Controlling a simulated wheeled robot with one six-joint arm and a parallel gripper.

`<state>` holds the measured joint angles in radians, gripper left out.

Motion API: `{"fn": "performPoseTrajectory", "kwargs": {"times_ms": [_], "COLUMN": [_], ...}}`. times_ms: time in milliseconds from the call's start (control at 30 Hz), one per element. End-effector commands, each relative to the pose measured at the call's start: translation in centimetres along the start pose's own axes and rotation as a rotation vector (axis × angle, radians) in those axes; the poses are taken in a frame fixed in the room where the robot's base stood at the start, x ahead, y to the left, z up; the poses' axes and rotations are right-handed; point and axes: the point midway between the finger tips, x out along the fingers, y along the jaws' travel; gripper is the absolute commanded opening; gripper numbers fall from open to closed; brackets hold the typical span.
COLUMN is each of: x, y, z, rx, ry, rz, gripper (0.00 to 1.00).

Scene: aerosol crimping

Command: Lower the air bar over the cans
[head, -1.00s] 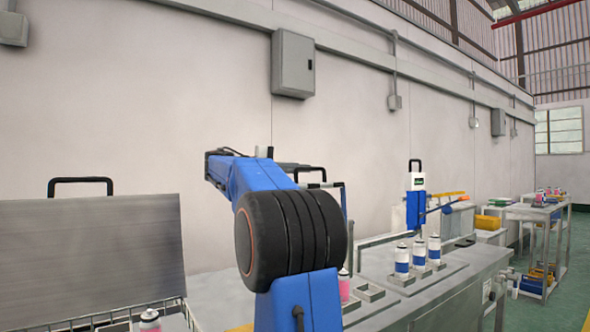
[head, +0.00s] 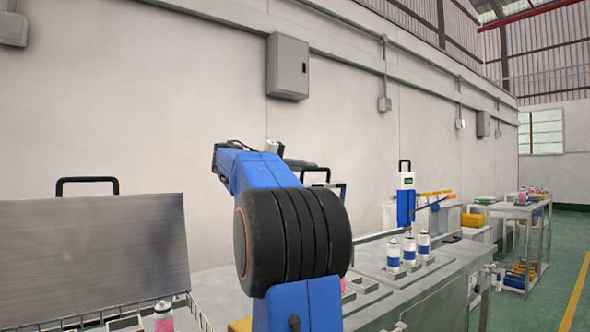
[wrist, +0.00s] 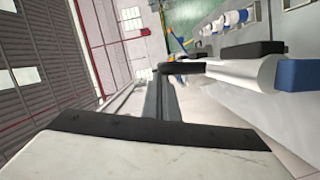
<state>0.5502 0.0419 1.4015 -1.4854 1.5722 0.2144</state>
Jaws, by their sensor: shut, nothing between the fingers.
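Several white cans with blue bands (head: 408,249) stand upright in holders on the grey bench at the right of the head view. They also show small in the wrist view (wrist: 226,22). A thin grey bar (head: 372,238) runs beside them; I cannot tell whether it is the air bar. A blue and white device (head: 405,203) with a black handle stands behind the cans. My gripper (wrist: 160,84) is shut and empty in the wrist view, apart from the cans. A white and blue part with a black end (wrist: 243,72) is right of it. My arm hides part of the bench.
A grey metal panel (head: 95,250) with a black handle stands at the left, with a pink can (head: 163,316) below it. A wire basket rim is beside it. A shelf table (head: 510,212) stands farther right, beyond green floor.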

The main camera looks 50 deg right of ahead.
Motion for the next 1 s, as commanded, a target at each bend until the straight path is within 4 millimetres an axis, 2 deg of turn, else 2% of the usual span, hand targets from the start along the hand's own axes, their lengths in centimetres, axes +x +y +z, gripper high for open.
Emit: {"fn": "performPoseTrajectory", "kwargs": {"times_ms": [100, 467, 767, 1000], "x": [1.3, 3.0, 4.3, 5.3], "y": [0.7, 1.0, -0.6, -2.9], "z": [1.9, 8.2, 13.4, 17.1], "rx": [0.108, 0.439, 0.715, 0.934], "ry": [-0.002, 0.0, -0.002, -0.002], "rz": [-0.026, -0.11, -0.179, -0.236], "gripper": [0.0, 0.0, 0.0, 0.0]}}
